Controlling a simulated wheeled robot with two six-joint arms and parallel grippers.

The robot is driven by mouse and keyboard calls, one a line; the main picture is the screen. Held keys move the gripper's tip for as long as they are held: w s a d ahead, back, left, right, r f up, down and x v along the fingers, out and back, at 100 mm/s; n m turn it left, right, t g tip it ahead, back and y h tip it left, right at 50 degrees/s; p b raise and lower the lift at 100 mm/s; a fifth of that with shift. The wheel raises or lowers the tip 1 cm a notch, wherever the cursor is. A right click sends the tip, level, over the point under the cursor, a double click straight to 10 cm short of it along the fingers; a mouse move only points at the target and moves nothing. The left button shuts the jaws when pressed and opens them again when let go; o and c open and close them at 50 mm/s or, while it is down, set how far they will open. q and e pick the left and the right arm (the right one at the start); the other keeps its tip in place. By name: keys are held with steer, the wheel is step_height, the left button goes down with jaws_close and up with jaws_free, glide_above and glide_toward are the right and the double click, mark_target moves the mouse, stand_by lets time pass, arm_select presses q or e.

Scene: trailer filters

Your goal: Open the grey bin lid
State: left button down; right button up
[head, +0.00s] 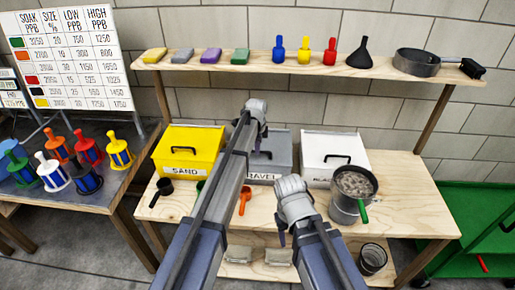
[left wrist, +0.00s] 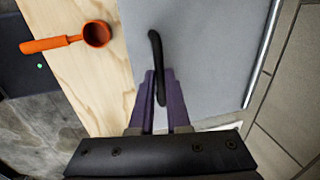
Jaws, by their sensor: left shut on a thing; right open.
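The grey bin (head: 283,146) stands on the workbench between a yellow and a white bin, partly hidden behind my left arm. In the head view my left wrist hides the handle. My right gripper (head: 282,238) is open and empty, low in front of the bench, mostly hidden by its wrist.
The yellow SAND bin (head: 188,142) and white bin (head: 325,150) flank the grey one closely. An orange scoop (left wrist: 97,34) lies in front. A pot of gravel (head: 352,190) stands at right. A shelf (head: 260,68) with bottles runs above.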

arm_select(q)
steer(key=shift+w+r+p, duration=0.2)
steer(key=shift+r+p, duration=0.3)
steer(key=shift+r, duration=0.05)
steer(key=shift+w+r+p, duration=0.15)
steer(key=shift+r+p, duration=0.3)
steer(key=shift+r, duration=0.1)
steer(key=w+r+p, duration=0.6)
steer(key=r+p, duration=0.2)
steer(key=shift+w+r, duration=0.3)
steer(key=shift+w, duration=0.05)
steer(key=c, duration=1.3)
jaws_free()
steer(key=o, duration=0.4)
steer(key=shift+w+f, duration=0.2)
steer(key=shift+f, duration=0.1)
steer(key=shift+c, duration=0.2)
steer(key=shift+o, duration=0.3)
steer(key=shift+s+r, duration=0.2)
steer(key=shift+s, duration=0.05)
step_height(320, 180, up, 8)
steer(key=s+p, duration=0.1)
steer(key=p, duration=0.7)
steer(key=shift+s+f, duration=0.2)
steer(key=shift+s, duration=0.05)
